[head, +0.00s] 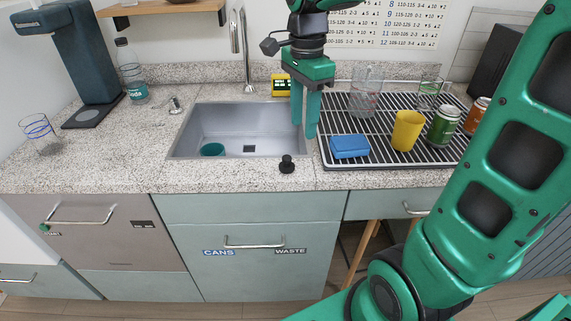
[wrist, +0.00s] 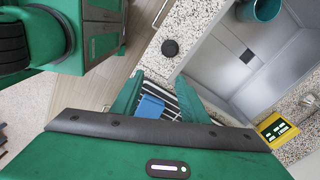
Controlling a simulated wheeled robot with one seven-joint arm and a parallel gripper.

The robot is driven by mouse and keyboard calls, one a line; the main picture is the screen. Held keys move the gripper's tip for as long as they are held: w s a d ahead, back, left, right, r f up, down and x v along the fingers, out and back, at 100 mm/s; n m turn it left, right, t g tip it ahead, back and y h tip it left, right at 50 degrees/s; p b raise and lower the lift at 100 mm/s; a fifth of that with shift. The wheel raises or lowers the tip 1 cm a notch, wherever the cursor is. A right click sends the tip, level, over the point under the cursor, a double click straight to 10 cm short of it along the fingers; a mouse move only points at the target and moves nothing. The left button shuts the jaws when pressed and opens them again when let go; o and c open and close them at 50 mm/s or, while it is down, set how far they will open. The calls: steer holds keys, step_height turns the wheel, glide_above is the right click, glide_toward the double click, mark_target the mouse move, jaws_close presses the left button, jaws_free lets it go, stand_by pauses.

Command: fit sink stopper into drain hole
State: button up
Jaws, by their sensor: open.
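The black sink stopper (head: 287,164) stands on the granite counter (head: 230,179) just in front of the sink. It also shows as a dark round knob in the wrist view (wrist: 169,48). My gripper (head: 304,130) hangs open and empty at the sink's right edge by the drying rack, above and behind the stopper. In the wrist view its fingers (wrist: 166,102) frame part of the rack and the blue sponge.
A teal cup (head: 212,149) lies in the sink, left of the drain. The drying rack (head: 330,115) on the right holds a blue sponge (head: 350,146), yellow cup (head: 407,130), cans and glasses. The faucet (head: 245,60) and a yellow box (head: 281,86) stand behind.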

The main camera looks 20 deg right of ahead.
mark_target(288, 156)
steer(key=shift+m, duration=0.7)
steer(key=a+f, duration=0.1)
steer(key=f, duration=0.2)
steer(key=w+a+f, duration=0.1)
steer(key=f, duration=0.3)
steer(key=a+f, duration=0.1)
steer(key=f, duration=0.2)
steer(key=shift+w+f, duration=0.2)
steer(key=shift+w, duration=0.2)
jaws_close()
